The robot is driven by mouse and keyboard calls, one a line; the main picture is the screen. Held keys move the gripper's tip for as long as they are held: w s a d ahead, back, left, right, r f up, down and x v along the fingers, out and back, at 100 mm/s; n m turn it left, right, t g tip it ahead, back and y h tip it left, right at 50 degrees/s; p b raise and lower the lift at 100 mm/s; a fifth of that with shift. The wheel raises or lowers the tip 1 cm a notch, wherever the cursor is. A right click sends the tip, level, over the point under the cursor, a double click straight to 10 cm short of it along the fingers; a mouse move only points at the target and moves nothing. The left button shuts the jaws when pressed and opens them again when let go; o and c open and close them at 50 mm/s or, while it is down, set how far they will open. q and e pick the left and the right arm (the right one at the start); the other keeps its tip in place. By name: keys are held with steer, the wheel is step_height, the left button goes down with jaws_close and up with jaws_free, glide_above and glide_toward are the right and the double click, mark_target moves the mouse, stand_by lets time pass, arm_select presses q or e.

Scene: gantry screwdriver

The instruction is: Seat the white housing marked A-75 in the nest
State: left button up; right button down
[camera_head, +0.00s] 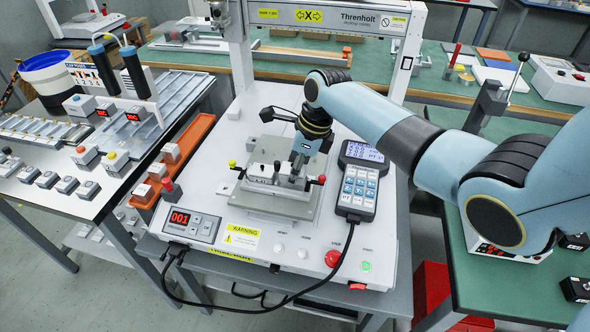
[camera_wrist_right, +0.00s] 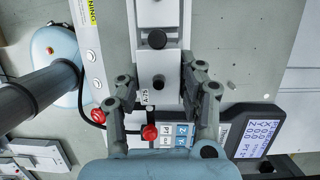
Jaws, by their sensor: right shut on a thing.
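The white housing (camera_head: 264,178) is at the fixture in the middle of the white machine base. Its A-75 label and dark round knobs show on the housing in the right wrist view (camera_wrist_right: 157,62). My right gripper (camera_head: 296,178) reaches down from above and is shut on the housing's right end. In the right wrist view the fingers (camera_wrist_right: 160,97) stand either side of it. The nest lies under the housing on a grey plate (camera_head: 265,204) and is mostly hidden; I cannot tell whether the housing is fully down. My left gripper is not in view.
Red-tipped clamp levers (camera_head: 322,179) and yellow-tipped ones (camera_head: 232,163) stand close around the fixture. A keypad pendant (camera_head: 357,185) lies just right of it. The gantry column (camera_head: 240,60) rises behind. An orange tray (camera_head: 178,165) is to the left.

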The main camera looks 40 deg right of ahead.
stand_by(0.6)
steer(key=shift+p, duration=0.5)
steer(key=shift+p, duration=0.5)
steer(key=shift+f, duration=0.25)
stand_by(0.7)
steer(key=c, duration=0.7)
jaws_free()
steer(key=v, duration=1.2)
